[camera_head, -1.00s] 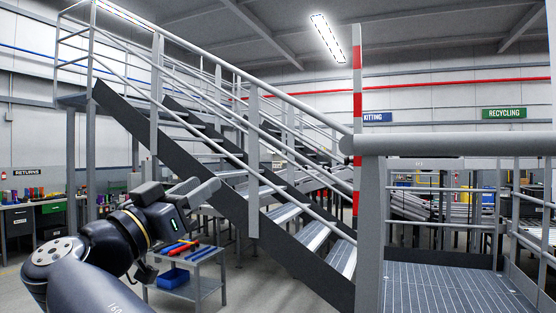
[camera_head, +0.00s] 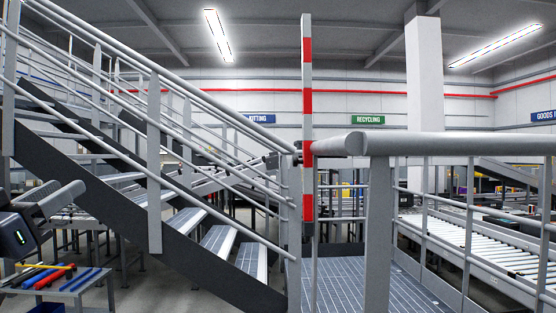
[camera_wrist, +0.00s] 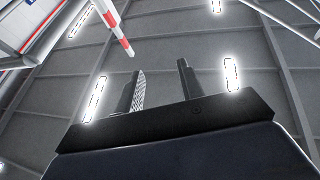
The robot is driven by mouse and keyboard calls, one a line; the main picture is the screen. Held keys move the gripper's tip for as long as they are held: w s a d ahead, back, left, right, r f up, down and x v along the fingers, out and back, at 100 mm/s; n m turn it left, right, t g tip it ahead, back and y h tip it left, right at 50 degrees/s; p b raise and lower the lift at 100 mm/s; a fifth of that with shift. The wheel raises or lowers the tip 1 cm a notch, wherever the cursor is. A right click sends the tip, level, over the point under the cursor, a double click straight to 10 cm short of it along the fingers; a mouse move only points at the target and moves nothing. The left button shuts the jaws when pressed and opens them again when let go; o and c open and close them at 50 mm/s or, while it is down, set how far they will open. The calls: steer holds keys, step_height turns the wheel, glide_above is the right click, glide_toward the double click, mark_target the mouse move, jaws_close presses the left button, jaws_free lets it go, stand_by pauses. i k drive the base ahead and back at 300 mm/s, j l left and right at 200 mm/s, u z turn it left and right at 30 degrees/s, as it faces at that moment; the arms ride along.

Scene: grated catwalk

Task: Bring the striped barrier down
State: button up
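The striped barrier (camera_head: 307,120) is a red and white bar that stands upright in the head view, at the gap between the stair handrail and the grey railing. In the wrist view the barrier (camera_wrist: 117,27) shows at the top, slanting, beyond my fingers. My gripper (camera_wrist: 161,85) points up toward the ceiling in the wrist view. Its two fingers are apart with nothing between them. In the head view my gripper (camera_head: 60,200) is at the left edge, partly cut off, well left of the barrier and not touching it.
A grey railing (camera_head: 430,144) runs right from the barrier above a grated platform (camera_head: 345,280). Metal stairs (camera_head: 215,240) rise to the left. A small table with coloured tools (camera_head: 50,277) stands at lower left. A roller conveyor (camera_head: 480,245) lies right.

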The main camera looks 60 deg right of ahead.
mark_target(307, 220)
steer(key=i+l+z, duration=0.1)
steer(key=i+z, duration=0.2)
steer(key=z, duration=0.15)
steer(key=i+z, duration=0.3)
steer(key=z, duration=0.15)
steer(key=i+z, duration=0.3)
steer(key=z, duration=0.15)
steer(key=i+j+z, duration=0.2)
steer(key=z, duration=0.25)
steer(key=i+z, duration=0.35)
steer(key=i+j+z, duration=0.2)
steer(key=z, duration=0.15)
steer(key=i, duration=0.05)
